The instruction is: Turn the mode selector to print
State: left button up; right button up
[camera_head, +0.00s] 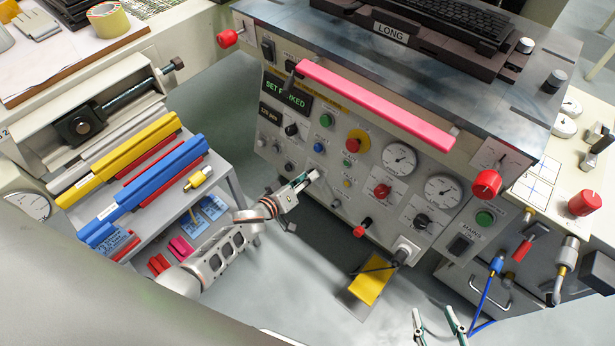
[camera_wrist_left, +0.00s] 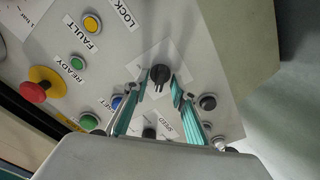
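A black rotary knob (camera_wrist_left: 160,74) with a pale pointer mark sits on a white plate in the left wrist view. It looks like the mode selector, but I cannot read its markings. My left gripper (camera_wrist_left: 152,92) is open, with its teal fingers on either side of the knob. I cannot tell whether they touch it. In the head view my left gripper (camera_head: 306,180) is at the lower left of the console front and hides the knob. My right gripper (camera_head: 436,325) is open and empty at the bottom edge, its fingers apart.
Near the knob are a blue button (camera_wrist_left: 116,102), a yellow button (camera_wrist_left: 91,23), a red mushroom button (camera_wrist_left: 34,91) and another black knob (camera_wrist_left: 208,102). The console (camera_head: 385,120) has a pink bar (camera_head: 375,100) above. A shelf with coloured bars (camera_head: 150,185) stands left.

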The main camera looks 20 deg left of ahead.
pick_arm(q)
grip_shut()
jog(key=shift+m, duration=0.3)
jog(key=m, duration=0.8)
jog(key=m+b, duration=0.1)
jog(key=m, duration=0.8)
jog(key=shift+s+d+f+m+h, duration=0.1)
jog(key=shift+s+m+h, duration=0.05)
jog(key=shift+m+h, duration=0.2)
dwell(0.4)
